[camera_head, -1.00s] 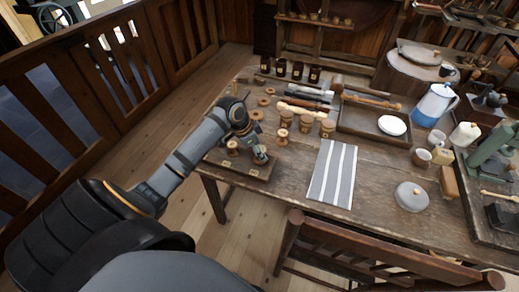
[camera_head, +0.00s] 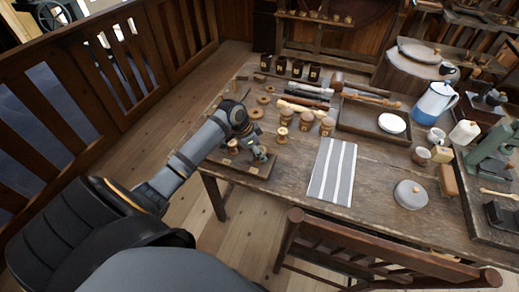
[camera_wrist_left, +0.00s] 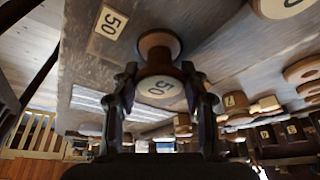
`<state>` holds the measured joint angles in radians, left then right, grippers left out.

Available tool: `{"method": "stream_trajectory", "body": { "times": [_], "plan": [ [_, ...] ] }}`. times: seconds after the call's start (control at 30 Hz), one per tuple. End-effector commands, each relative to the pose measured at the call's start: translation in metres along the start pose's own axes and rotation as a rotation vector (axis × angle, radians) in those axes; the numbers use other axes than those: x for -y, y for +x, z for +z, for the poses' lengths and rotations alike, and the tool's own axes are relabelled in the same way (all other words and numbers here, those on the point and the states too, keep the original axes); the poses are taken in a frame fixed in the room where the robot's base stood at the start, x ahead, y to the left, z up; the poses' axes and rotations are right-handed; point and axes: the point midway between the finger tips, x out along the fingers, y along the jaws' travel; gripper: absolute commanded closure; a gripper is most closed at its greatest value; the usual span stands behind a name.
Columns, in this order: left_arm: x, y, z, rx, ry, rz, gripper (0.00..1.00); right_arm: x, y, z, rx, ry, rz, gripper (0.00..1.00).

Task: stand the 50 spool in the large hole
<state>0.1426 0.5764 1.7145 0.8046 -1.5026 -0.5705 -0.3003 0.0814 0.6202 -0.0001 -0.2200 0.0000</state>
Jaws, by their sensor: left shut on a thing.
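The 50 spool (camera_wrist_left: 160,88) is a turned wooden spool with a pale disc marked 50 on its near end. My left gripper (camera_wrist_left: 160,92) is shut on it, a finger on each side, and it also shows over the board in the head view (camera_head: 258,152). The dark wooden board (camera_head: 246,169) lies at the table's near left corner. A 50 label (camera_wrist_left: 110,22) shows on the board beside the spool's far flange. The large hole is hidden; I cannot tell whether the spool's far end is in it or just above. My right gripper is out of view.
Another spool (camera_head: 233,146) stands on the board, left of the gripper. Spools (camera_head: 283,133) and jars (camera_head: 306,121) stand to the right. Wooden rings (camera_head: 256,113) lie behind. A striped cloth (camera_head: 332,172) lies further right, with bare tabletop before it.

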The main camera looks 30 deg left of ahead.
Motion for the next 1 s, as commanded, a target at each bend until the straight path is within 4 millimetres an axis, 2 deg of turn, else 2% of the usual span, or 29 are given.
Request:
{"method": "stream_trajectory", "body": {
  "times": [0.27, 0.3, 0.47, 0.7, 0.9, 1.0],
  "plan": [
    [0.0001, 0.0004, 0.0002, 0.0, 0.0, 0.0, 0.87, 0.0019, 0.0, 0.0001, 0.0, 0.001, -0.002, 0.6],
    [0.0001, 0.0004, 0.0002, 0.0, 0.0, 0.0, 0.53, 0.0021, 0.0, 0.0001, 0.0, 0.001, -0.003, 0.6],
    [0.0001, 0.0004, 0.0002, 0.0, 0.0, 0.0, 0.31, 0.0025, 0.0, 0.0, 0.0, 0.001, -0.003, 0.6],
    [0.0001, 0.0004, 0.0002, 0.0, 0.0, 0.0, 0.29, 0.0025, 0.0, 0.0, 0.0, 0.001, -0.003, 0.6],
    [0.0001, 0.0004, 0.0003, 0.0, -0.001, 0.0, 0.03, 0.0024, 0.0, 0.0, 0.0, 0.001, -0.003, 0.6],
    [0.0001, 0.0004, 0.0003, 0.0, -0.001, 0.0, 0.03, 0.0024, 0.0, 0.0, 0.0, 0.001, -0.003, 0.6]
  ]
}}
